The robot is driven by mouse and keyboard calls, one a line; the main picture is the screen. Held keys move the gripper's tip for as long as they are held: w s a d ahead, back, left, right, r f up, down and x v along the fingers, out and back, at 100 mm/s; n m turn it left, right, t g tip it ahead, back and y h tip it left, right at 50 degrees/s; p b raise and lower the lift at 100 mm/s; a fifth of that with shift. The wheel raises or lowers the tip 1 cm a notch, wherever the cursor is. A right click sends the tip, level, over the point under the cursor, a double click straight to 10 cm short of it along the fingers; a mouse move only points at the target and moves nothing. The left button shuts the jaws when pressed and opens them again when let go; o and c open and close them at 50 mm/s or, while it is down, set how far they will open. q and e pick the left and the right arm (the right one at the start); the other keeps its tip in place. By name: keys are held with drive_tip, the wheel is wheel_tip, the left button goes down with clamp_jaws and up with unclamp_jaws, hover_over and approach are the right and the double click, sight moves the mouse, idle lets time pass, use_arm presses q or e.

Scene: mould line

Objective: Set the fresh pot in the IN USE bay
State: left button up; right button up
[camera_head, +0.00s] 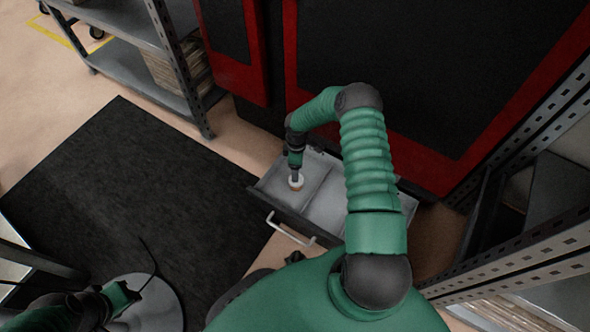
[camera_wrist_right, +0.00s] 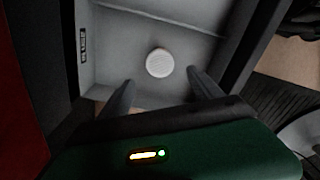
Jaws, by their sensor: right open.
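A small pot with a white round lid (camera_head: 296,181) stands upright in the left compartment of an open grey drawer (camera_head: 326,206). In the right wrist view its ribbed white lid (camera_wrist_right: 160,63) lies just beyond my fingertips. My right gripper (camera_head: 295,171) points down over the pot. Its two fingers are apart, one on each side of the lid as seen from the wrist, and they hold nothing. I cannot tell whether they touch the pot. My left arm's end (camera_head: 122,296) is low at the left; its fingers are not clear.
A dark label (camera_wrist_right: 83,45) on the drawer wall is too small to read. A drawer handle (camera_head: 290,231) sticks out in front. A red and black machine (camera_head: 400,80) stands behind. Metal shelving (camera_head: 150,40) is at left, more at right.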

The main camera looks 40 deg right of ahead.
drive_tip(key=s+a+r+m, duration=0.2)
drive_tip(key=a+r, duration=0.5)
drive_tip(key=r, duration=0.2)
drive_tip(key=s+a+r+m, duration=0.1)
drive_tip(key=a+r, duration=0.5)
drive_tip(key=r, duration=0.4)
drive_tip(key=s+a+r+m+t, duration=0.2)
drive_tip(key=s+a+r+m, duration=0.3)
drive_tip(key=s+a+r, duration=0.3)
drive_tip(key=s, duration=0.2)
drive_tip(key=shift+s+a+r+m+t, duration=0.25)
drive_tip(key=shift+s+r+m+t, duration=0.05)
drive_tip(key=shift+s, duration=0.1)
